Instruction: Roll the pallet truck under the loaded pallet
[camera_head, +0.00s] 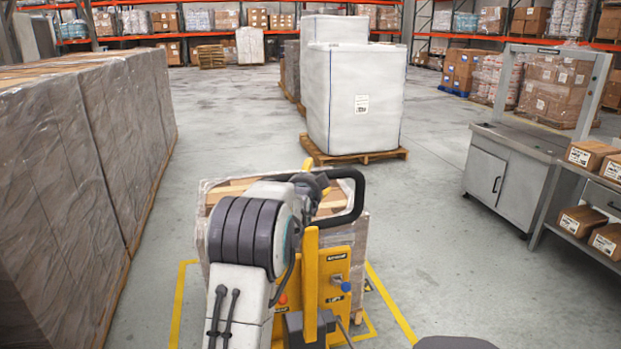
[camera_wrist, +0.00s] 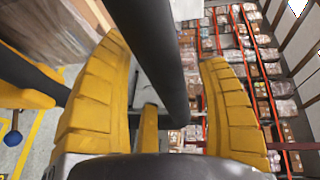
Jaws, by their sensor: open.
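The yellow pallet truck (camera_head: 337,268) stands directly in front of me in the head view, with a black loop handle (camera_head: 357,197) at its top. The loaded pallet (camera_head: 212,190), boxes in clear wrap, stands just beyond the truck and is mostly hidden by it and my arm. The forks and pallet base are hidden, so I cannot tell whether the forks are under it. My gripper (camera_head: 312,180) is at the handle. In the wrist view its two yellow fingers (camera_wrist: 160,62) are apart, with the black handle bar (camera_wrist: 152,50) passing between them. I cannot tell whether they touch it.
A long wrapped stack (camera_head: 60,190) lines the left side. A tall white wrapped load (camera_head: 355,95) stands on a wooden pallet beyond the truck. A grey workbench (camera_head: 505,170) with boxes is on the right. Yellow floor lines (camera_head: 392,305) frame the loaded pallet. Open floor lies right of the truck.

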